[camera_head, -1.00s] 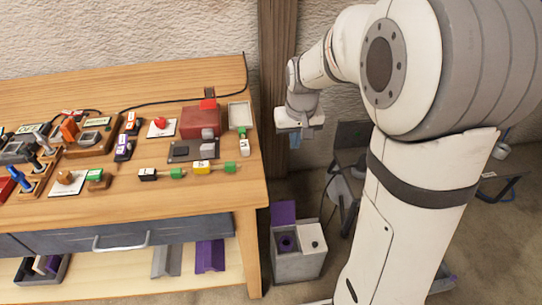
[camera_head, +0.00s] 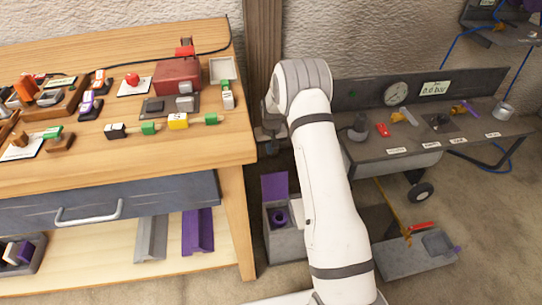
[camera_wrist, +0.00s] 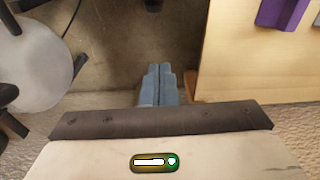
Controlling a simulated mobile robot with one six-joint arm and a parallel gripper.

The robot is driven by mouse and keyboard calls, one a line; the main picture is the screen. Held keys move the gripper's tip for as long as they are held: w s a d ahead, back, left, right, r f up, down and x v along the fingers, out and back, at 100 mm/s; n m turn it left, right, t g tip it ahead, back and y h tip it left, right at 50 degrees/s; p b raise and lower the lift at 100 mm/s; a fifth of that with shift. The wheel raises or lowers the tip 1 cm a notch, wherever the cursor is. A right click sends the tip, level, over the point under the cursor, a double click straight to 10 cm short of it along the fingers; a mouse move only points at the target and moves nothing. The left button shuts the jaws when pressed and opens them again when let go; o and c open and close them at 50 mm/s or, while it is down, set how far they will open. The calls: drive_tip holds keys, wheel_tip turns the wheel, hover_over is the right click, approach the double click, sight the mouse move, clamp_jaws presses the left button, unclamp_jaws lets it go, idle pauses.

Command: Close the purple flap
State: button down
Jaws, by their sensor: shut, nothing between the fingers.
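The purple flap (camera_head: 274,187) stands upright, open, at the back left of a grey bin (camera_head: 287,246) on the floor beside the wooden table. A round purple ring (camera_head: 280,218) shows in the bin's opening below it. My arm hides the bin's right side. My gripper (camera_head: 270,136) is mostly hidden behind my arm in the head view, above the flap and apart from it. In the wrist view my gripper (camera_wrist: 158,70) has its fingers together, with nothing between them. The flap cannot be made out in the wrist view.
The wooden table (camera_head: 238,140) stands close on the left, with switches on top and a purple lath (camera_head: 197,232) on its shelf. A grey bench (camera_head: 440,140) with a gauge is at right. A grey toolbox (camera_head: 415,255) lies on the floor. A round stool seat (camera_wrist: 28,62) shows in the wrist view.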

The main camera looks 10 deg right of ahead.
sight(274, 184)
drive_tip(key=s+f+b, duration=0.2)
drive_tip(key=s+f, duration=0.1)
drive_tip(key=f, duration=0.4)
drive_tip(key=shift+s, duration=0.1)
idle(0.5)
